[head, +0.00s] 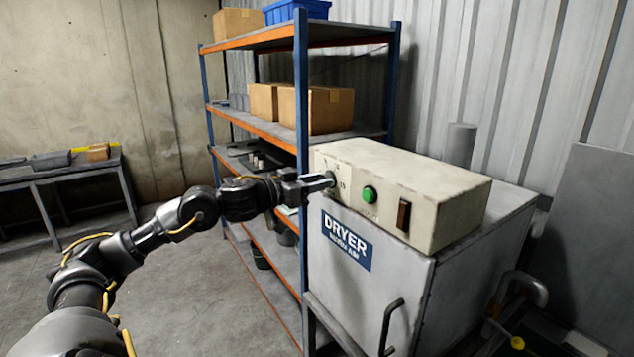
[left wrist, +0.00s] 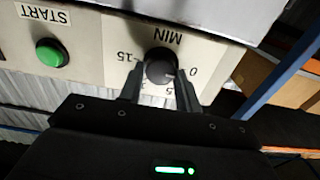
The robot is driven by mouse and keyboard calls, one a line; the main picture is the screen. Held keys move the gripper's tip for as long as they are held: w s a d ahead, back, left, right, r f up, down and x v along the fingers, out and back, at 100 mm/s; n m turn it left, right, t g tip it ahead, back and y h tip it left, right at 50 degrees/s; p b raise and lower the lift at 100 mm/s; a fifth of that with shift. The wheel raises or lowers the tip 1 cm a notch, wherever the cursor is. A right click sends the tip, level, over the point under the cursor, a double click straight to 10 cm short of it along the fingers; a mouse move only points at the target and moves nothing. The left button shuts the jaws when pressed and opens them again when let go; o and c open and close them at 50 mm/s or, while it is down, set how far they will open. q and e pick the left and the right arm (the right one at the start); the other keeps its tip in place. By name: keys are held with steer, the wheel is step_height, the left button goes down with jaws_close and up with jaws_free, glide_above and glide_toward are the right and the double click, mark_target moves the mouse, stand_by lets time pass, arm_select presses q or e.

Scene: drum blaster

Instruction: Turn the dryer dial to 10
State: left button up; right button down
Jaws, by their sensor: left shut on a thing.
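The dryer's beige control box (head: 410,190) sits on top of the grey dryer cabinet (head: 400,275), which carries a blue DRYER label. My left gripper (head: 325,181) reaches the dial at the left end of the box's front. In the left wrist view the black round dial (left wrist: 160,67) is between the two fingers of my left gripper (left wrist: 160,78), which is shut on it. The scale around the dial shows MIN, 0, 5 and 15; the 10 mark is hidden, and a small pale pointer line on the knob faces near the 0. My right gripper is not in view.
A green START button (head: 369,194) and a dark rocker switch (head: 403,215) are right of the dial. A shelf rack (head: 302,100) with boxes stands close behind the left arm. A black door handle (head: 390,325) sticks out below.

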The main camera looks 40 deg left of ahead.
arm_select(q)
steer(key=shift+m, duration=0.3)
steer(key=m+b, duration=0.3)
steer(key=m, duration=0.4)
steer(key=m+b, duration=0.3)
steer(key=m, duration=0.5)
steer(key=m+b, duration=0.3)
steer(key=m, duration=0.5)
steer(key=shift+d+f, duration=0.15)
steer(key=shift+f, duration=0.1)
stand_by(0.4)
steer(key=o, duration=0.9)
steer(key=shift+o, duration=0.2)
